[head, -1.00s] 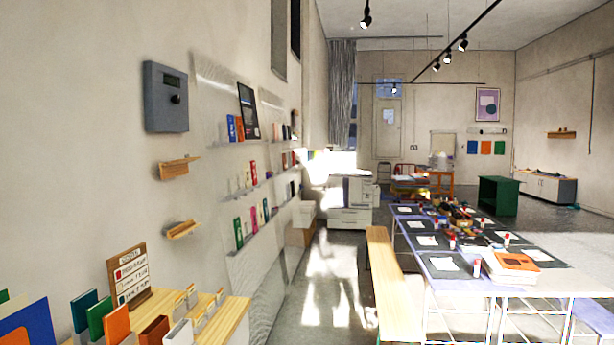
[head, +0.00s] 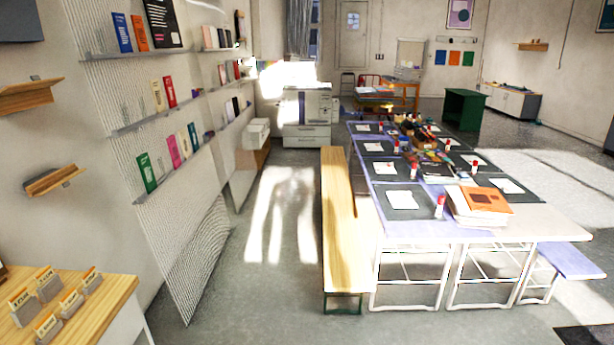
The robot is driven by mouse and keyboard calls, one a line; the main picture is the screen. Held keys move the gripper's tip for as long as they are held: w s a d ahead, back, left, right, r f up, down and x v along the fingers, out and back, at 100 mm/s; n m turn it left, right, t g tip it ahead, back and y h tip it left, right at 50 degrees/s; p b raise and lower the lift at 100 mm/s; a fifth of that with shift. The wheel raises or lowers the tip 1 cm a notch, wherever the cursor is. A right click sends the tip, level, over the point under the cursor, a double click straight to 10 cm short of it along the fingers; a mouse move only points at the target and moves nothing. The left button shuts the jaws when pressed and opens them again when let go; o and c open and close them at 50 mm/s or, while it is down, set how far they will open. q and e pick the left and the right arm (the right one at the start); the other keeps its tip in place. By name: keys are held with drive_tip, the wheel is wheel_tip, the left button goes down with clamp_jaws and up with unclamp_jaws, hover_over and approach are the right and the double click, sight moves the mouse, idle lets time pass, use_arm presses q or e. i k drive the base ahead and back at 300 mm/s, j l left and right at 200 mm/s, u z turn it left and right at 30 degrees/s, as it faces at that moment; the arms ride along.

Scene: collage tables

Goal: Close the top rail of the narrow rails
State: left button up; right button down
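Two short wooden rails stick out from the left wall, one above the other. The upper wooden rail (head: 25,95) is at the left edge and partly cut off. The lower wooden rail (head: 52,180) hangs below and to its right. Metal display rails also cross the mesh panel (head: 100,90), with a top rail (head: 145,50), and a further panel behind has its own rails. I cannot tell for sure which set is the narrow rails. Neither of my grippers is in view.
A wooden counter (head: 105,300) with small card holders is at the lower left. A long wooden bench (head: 341,225) and work tables (head: 420,228) stand to the right. The grey floor (head: 235,305) between is free. A white copier (head: 306,108) stands at the back.

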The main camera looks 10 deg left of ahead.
sight(36, 83)
drive_tip(key=i+j+u, duration=0.1)
drive_tip(key=i+u, duration=0.15)
drive_tip(key=i, duration=0.35)
drive_tip(key=i+u, duration=0.25)
drive_tip(key=i, duration=0.4)
drive_tip(key=i+l+u, duration=0.1)
drive_tip(key=i+u, duration=0.15)
drive_tip(key=i, duration=0.35)
drive_tip(key=i+l+u, duration=0.25)
drive_tip(key=i, duration=0.35)
drive_tip(key=i+j+u, duration=0.25)
drive_tip(key=i+u, duration=0.2)
drive_tip(key=i, duration=0.2)
drive_tip(key=i+u, duration=0.45)
drive_tip(key=i, duration=0.15)
drive_tip(key=i+l+u, duration=0.25)
drive_tip(key=i+u, duration=0.25)
drive_tip(key=i, duration=0.15)
